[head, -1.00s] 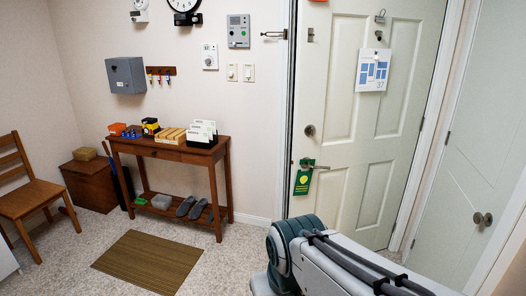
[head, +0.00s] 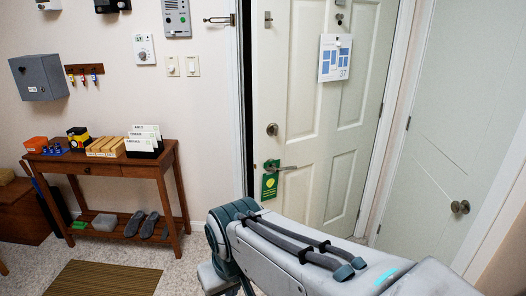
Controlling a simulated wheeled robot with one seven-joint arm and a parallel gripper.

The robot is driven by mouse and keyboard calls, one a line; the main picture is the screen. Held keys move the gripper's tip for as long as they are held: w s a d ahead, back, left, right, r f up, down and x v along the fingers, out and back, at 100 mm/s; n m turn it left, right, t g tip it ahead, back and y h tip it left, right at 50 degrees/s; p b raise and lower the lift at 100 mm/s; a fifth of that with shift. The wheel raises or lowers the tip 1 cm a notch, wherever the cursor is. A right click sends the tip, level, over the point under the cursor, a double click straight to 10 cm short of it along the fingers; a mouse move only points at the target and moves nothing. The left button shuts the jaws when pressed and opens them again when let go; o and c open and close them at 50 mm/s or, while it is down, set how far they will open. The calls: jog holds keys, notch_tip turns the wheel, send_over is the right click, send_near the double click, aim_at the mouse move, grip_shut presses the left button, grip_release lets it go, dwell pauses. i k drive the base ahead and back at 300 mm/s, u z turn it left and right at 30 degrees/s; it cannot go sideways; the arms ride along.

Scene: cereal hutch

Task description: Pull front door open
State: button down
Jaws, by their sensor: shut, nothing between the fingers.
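The front door (head: 302,110) is a pale panelled door in the middle right of the head view. A dark vertical strip runs along its left edge; I cannot tell whether it is an open gap or a shadow. The lever handle (head: 287,168) sits near that edge, with a green hanger (head: 270,182) on it. A round deadbolt (head: 272,129) is above the handle, and a calendar sheet (head: 334,58) hangs on the door. My arm crosses the lower middle below the handle. My gripper is hidden from this view.
A second pale door (head: 440,130) with a round knob (head: 460,207) stands at right. A wooden console table (head: 130,168) with cards and small boxes stands left of the front door. A brown mat (head: 100,279) lies before it. A door guard (head: 217,20) sticks out from the wall.

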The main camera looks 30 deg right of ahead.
aim_at(327, 130)
jog(key=z, duration=0.55)
jog(key=i, duration=0.65)
jog(key=z, duration=0.6)
jog(key=i, duration=0.5)
